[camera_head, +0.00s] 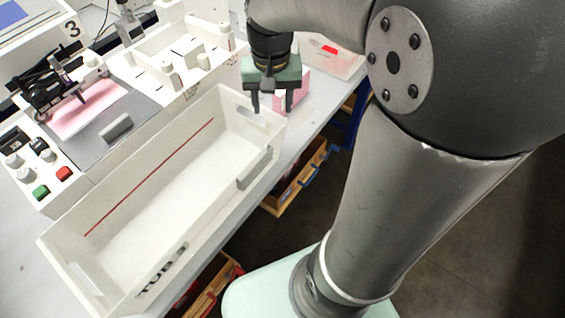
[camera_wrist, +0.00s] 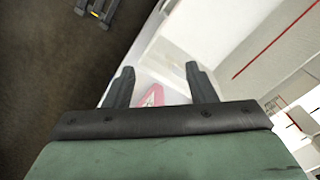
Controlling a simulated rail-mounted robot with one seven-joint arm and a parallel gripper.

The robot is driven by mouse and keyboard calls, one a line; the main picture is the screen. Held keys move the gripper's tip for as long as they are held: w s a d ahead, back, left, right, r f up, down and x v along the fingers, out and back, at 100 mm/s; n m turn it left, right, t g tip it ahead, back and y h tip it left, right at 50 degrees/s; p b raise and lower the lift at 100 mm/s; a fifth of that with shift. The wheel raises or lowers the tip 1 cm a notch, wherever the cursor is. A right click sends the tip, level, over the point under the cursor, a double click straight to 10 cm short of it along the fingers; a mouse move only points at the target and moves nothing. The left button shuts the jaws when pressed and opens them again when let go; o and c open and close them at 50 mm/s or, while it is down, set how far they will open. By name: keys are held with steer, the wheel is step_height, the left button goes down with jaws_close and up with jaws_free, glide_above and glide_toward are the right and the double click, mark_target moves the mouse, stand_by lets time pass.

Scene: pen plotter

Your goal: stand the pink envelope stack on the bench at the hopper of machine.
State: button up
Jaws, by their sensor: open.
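The pink envelope stack (camera_head: 304,88) is on the bench just past the end of the white tub, partly hidden behind my gripper. In the wrist view a small pink and white patch (camera_wrist: 153,96) shows between the fingers, probably part of the stack. My gripper (camera_head: 271,104) is open, its fingers pointing down beside the stack; the fingers (camera_wrist: 160,85) stand apart with no visible grip on anything. The machine (camera_head: 70,85) at the left has a pink sheet (camera_head: 88,108) on its bed. I cannot tell for sure which part is its hopper.
A long white tub (camera_head: 150,215) with a red line inside stands along the bench front. Another white tub (camera_head: 345,66) with something red is behind the gripper. A white tray with pegs (camera_head: 185,62) adjoins the machine.

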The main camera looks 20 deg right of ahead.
steer(key=s+a+f+n, duration=0.1)
steer(key=s+f+n, duration=0.1)
steer(key=s, duration=0.5)
steer(key=s+a+f+n, duration=0.2)
steer(key=s, duration=0.4)
steer(key=shift+s+a+f, duration=0.15)
steer(key=shift+s+a, duration=0.15)
steer(key=shift+s, duration=0.05)
steer(key=shift+c, duration=0.3)
stand_by(0.7)
